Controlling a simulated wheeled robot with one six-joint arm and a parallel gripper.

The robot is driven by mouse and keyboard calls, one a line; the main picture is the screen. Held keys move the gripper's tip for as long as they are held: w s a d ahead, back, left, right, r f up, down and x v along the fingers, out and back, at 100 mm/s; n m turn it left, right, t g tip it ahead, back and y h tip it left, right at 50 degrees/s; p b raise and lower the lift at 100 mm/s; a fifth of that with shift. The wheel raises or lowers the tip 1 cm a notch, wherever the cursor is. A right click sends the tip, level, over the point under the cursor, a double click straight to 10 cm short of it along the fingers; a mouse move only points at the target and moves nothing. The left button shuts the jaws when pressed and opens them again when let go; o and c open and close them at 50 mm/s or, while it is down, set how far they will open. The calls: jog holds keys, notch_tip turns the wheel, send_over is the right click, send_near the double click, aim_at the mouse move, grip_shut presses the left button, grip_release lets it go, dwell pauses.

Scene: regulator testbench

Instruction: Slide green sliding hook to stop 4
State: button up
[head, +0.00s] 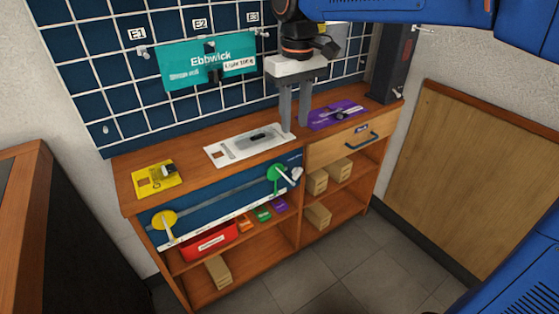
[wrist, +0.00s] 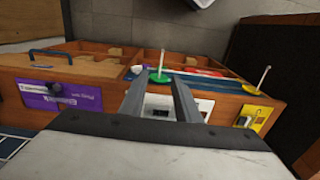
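The green sliding hook (head: 276,179) has a round green disc and a pale peg that sticks out. It sits at the right end of a grey rail (head: 218,197) on the blue front panel of the bench. In the wrist view the green hook (wrist: 159,76) shows between and beyond the fingertips. My gripper (head: 295,127) points down over the benchtop, behind and above the green hook. In the wrist view my gripper (wrist: 159,79) has its two fingers apart with nothing between them. I cannot read any stop numbers on the rail.
A yellow hook (head: 163,221) sits at the rail's left end. A white plate (head: 250,144), a yellow card (head: 154,179) and a purple card (head: 338,114) lie on the benchtop. A teal Ebbwick sign (head: 206,66) hangs on the grid wall. Shelves below hold boxes and a red bin (head: 211,242).

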aim_at(288, 179)
jog(key=f, duration=1.1)
jog(key=a+f, duration=0.1)
jog(key=f, duration=0.5)
jog(key=shift+w+a+f, duration=0.1)
jog(key=shift+w+f, duration=0.05)
jog(key=shift+w, duration=0.2)
grip_shut()
